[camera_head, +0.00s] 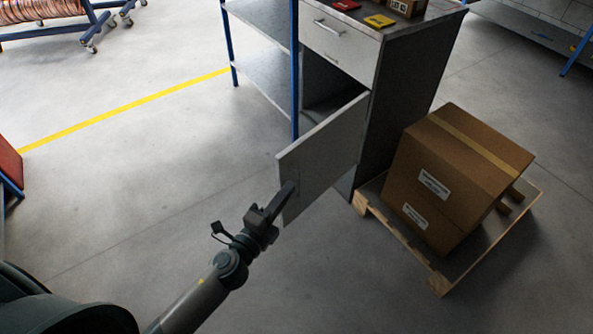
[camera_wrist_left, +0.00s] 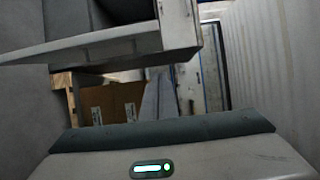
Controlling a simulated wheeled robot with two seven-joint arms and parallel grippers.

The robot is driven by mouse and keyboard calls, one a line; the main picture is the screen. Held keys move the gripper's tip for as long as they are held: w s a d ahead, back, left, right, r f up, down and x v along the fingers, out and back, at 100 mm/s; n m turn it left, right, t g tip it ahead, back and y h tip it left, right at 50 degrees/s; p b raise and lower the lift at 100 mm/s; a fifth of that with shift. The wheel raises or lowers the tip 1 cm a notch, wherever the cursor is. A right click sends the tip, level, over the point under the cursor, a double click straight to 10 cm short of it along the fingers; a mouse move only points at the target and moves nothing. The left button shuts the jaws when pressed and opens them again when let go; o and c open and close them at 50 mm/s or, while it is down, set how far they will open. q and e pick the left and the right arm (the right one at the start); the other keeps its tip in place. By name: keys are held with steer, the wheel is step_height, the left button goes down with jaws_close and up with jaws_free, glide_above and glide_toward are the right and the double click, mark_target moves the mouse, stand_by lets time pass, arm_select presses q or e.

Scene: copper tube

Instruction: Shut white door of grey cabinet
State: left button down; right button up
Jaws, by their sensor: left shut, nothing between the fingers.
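The grey cabinet (camera_head: 410,78) stands at the upper middle of the head view. Its white door (camera_head: 325,150) is swung open toward me below a closed drawer (camera_head: 340,47). Part of the dark inside of the cabinet shows behind the door. My left gripper (camera_head: 289,187) is shut and empty, with its fingertips at the near lower edge of the door; I cannot tell whether they touch it. In the left wrist view a pale panel edge (camera_wrist_left: 180,25) is close above, and the fingers do not show. My right gripper is not in view.
A cardboard box (camera_head: 455,175) sits on a wooden pallet (camera_head: 395,232) right of the cabinet, near the door. A blue post (camera_head: 294,70) and grey shelves (camera_head: 258,75) stand left of it. Red and yellow items (camera_head: 379,21) lie on the cabinet top.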

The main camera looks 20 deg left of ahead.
mark_target(293, 159)
arm_select(q)
steer(key=shift+w+a, duration=0.1)
